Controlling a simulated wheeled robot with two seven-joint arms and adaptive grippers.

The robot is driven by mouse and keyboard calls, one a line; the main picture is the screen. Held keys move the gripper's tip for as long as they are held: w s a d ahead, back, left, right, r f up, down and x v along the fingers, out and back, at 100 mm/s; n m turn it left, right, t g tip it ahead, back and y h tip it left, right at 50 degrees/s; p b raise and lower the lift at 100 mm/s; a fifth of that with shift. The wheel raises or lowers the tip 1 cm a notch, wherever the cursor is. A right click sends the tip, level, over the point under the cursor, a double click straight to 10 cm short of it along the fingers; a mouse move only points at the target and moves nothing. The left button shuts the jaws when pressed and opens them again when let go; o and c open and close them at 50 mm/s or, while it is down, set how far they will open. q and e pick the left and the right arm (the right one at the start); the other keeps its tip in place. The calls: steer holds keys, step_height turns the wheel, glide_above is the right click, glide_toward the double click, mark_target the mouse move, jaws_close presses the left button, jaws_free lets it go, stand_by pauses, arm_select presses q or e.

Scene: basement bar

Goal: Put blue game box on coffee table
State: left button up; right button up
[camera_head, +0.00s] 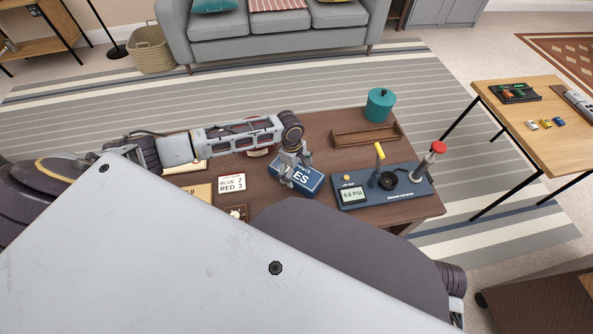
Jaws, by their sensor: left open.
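The blue game box (307,180), with white lettering on top, appears to lie on the brown coffee table (415,157), left of the dark blue device. My left arm reaches in from the left, and my left gripper (290,174) is open at the left part of the box, covering some of its top. I cannot tell whether the fingers touch it. My right gripper is not in view.
On the coffee table are a dark blue device (354,199) with levers, a wooden tray (365,137), a teal pot (380,105) and a white score card (232,184). A second table (540,135) stands right. A grey sofa (275,25) is behind.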

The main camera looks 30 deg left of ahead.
arm_select(q)
steer(key=shift+r, duration=0.1)
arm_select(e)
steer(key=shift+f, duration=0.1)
arm_select(q)
steer(key=shift+a+r, duration=0.1)
steer(key=shift+r, duration=0.45)
step_height(320, 180, up, 11)
steer(key=a+p, duration=0.1)
steer(key=p, duration=0.3)
steer(key=shift+a, duration=0.15)
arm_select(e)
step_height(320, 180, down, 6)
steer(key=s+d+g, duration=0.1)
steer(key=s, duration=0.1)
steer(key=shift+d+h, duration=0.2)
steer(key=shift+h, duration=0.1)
arm_select(q)
steer(key=shift+w, duration=0.1)
steer(key=shift+f, duration=0.1)
